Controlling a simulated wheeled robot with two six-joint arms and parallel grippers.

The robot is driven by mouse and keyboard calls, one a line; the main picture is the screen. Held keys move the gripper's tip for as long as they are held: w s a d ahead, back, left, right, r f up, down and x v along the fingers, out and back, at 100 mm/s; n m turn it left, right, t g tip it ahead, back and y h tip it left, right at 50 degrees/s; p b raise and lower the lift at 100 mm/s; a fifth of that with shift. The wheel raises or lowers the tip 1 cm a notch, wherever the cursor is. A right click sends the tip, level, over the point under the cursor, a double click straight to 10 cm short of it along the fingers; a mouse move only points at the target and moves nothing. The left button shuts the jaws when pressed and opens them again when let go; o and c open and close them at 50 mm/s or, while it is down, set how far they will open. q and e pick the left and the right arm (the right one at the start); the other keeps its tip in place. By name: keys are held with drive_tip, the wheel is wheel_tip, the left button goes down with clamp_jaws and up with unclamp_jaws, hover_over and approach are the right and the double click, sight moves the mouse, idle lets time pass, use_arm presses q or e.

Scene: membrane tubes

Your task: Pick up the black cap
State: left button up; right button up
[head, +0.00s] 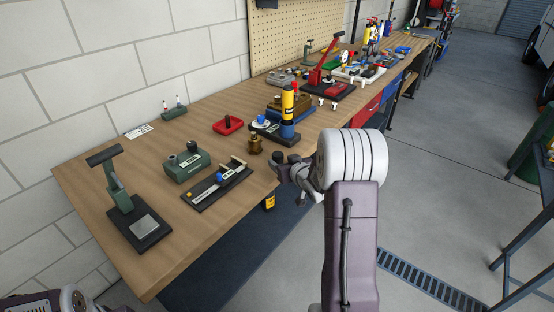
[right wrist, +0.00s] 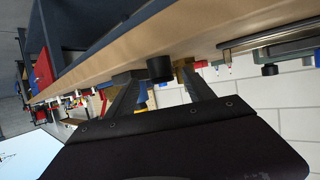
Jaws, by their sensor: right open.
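A small black cap (right wrist: 160,68) stands on the wooden bench near its front edge. In the right wrist view it lies between the two fingers of my right gripper (right wrist: 158,86), with a gap on each side. The fingers are apart and hold nothing.
A brass fitting (head: 254,146) stands close beside the right gripper. A black rail with a blue slider (head: 217,187), a green block (head: 187,167) and a red tray (head: 228,125) are to the left. Bare wood (head: 190,239) lies front left.

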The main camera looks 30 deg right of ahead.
sight(280, 159)
drive_tip(key=shift+w+d+f, duration=0.1)
drive_tip(key=shift+w+d, duration=0.05)
drive_tip(key=x, duration=0.5)
drive_tip(key=shift+w, duration=0.15)
drive_tip(key=shift+a, duration=0.2)
clamp_jaws()
